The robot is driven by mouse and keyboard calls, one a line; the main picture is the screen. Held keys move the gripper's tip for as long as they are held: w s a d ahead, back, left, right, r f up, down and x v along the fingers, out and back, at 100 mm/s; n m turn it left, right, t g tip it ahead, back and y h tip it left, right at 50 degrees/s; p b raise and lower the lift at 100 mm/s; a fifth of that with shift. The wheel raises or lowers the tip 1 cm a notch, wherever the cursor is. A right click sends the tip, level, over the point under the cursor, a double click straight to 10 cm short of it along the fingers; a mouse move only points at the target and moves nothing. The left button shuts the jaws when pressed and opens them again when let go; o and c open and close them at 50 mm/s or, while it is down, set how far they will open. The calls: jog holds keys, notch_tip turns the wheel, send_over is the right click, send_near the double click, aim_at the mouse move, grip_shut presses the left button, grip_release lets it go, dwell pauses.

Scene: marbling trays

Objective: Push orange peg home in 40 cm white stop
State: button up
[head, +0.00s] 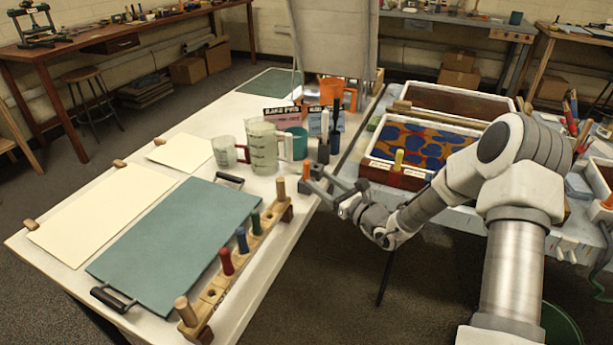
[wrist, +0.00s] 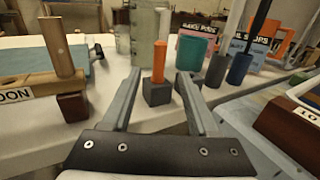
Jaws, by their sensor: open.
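The orange peg (wrist: 158,62) stands upright in a small dark grey block (wrist: 158,93) on the white table; the peg also shows in the head view (head: 306,168). My gripper (wrist: 160,76) is open and empty, its fingertips on either side of the peg and block in the wrist view, apart from the peg. In the head view my gripper (head: 310,177) reaches in from the right at the table's edge. A red-brown stop (head: 394,177) with white labels and a yellow peg (head: 398,159) fronts a marbling tray (head: 369,161). I cannot read which stop is 40 cm white.
A wooden rack (head: 240,266) with red, blue, green and plain pegs stands left of my gripper. Measuring jugs (head: 263,148), a teal cup (wrist: 192,55) and dark cups (wrist: 240,68) stand behind the orange peg. A floor gap separates the two tables.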

aim_at(309, 171)
jog(key=x, duration=0.2)
jog(key=b+x, duration=0.1)
jog(key=x, duration=0.3)
jog(key=shift+w+a+r+b, duration=0.1)
jog(key=shift+a+r+b, duration=0.1)
jog(key=shift+r+b, duration=0.1)
grip_shut()
